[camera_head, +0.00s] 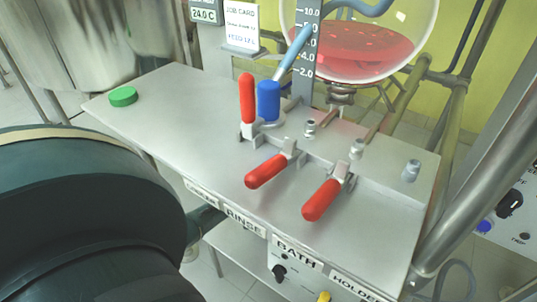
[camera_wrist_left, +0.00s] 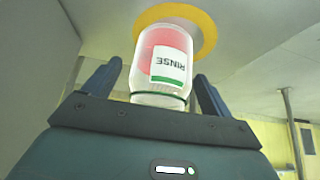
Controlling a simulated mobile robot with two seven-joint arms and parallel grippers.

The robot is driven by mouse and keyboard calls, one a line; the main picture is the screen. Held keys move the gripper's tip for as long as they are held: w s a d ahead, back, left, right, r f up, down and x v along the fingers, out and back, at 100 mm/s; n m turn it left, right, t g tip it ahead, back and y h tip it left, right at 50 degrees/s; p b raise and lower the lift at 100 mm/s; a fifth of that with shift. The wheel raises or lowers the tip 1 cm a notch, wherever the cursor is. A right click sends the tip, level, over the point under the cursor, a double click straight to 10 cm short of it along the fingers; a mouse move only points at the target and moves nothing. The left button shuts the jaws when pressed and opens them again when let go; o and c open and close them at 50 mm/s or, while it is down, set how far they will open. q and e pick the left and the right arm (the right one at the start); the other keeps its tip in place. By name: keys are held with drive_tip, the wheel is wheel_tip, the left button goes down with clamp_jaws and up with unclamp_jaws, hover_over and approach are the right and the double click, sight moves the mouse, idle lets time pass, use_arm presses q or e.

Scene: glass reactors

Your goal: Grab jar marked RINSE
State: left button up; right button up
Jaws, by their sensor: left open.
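The jar marked RINSE (camera_wrist_left: 158,88) shows in the left wrist view, with its label upside down there. It is clear, with a green stripe on the label and a pinkish-red area behind it. Its far end is at a yellow ring (camera_wrist_left: 204,28) on a pale surface. My left gripper (camera_wrist_left: 157,70) is open, with one dark finger on each side of the jar; I see no clear grip on it. The head view shows neither the jar nor the left fingers. A RINSE label (camera_head: 244,222) is on the bench's front edge. My right gripper is in neither view.
The metal bench (camera_head: 180,110) carries red-handled clamps (camera_head: 266,171), a blue cylinder (camera_head: 268,101) and a green lid (camera_head: 123,96). A round flask of red liquid (camera_head: 362,45) stands behind. My left arm covers the lower left. The bench's left part is mostly clear.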

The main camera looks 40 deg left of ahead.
use_arm(q)
drive_tip(key=shift+c, duration=0.5)
drive_tip(key=c, duration=1.1)
drive_tip(key=shift+r+p, duration=0.2)
drive_tip(key=shift+p, duration=0.25)
